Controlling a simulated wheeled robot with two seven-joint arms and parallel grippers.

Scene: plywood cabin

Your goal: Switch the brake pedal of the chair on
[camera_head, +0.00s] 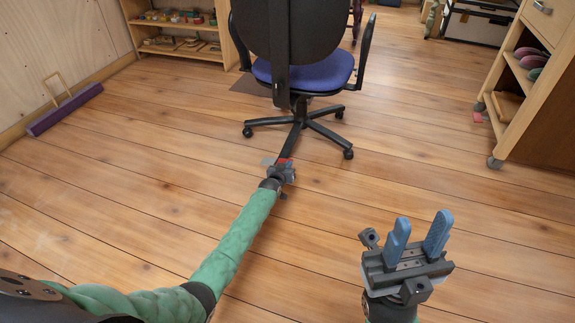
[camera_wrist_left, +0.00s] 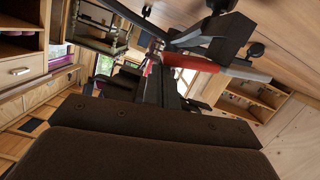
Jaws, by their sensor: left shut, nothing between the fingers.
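The office chair (camera_head: 300,62) stands at the top middle of the head view, with a dark back, blue seat and black star-shaped base. A red brake pedal (camera_head: 284,160) with a pale grey end shows low on the base, on the leg pointing towards me. In the left wrist view the red pedal (camera_wrist_left: 190,62) and its grey end lie across the upper middle, beside the dark base. My left gripper (camera_head: 281,172) is shut and empty, low at the pedal; I cannot tell whether they touch. My right gripper (camera_head: 420,236) is open and empty, away from the chair.
Wooden shelves (camera_head: 178,45) with small coloured items stand at the back left. A purple broom head (camera_head: 65,109) lies by the left wall. A wheeled wooden shelf unit (camera_head: 520,75) stands at the right. The plank floor (camera_head: 120,190) around the chair is mostly clear.

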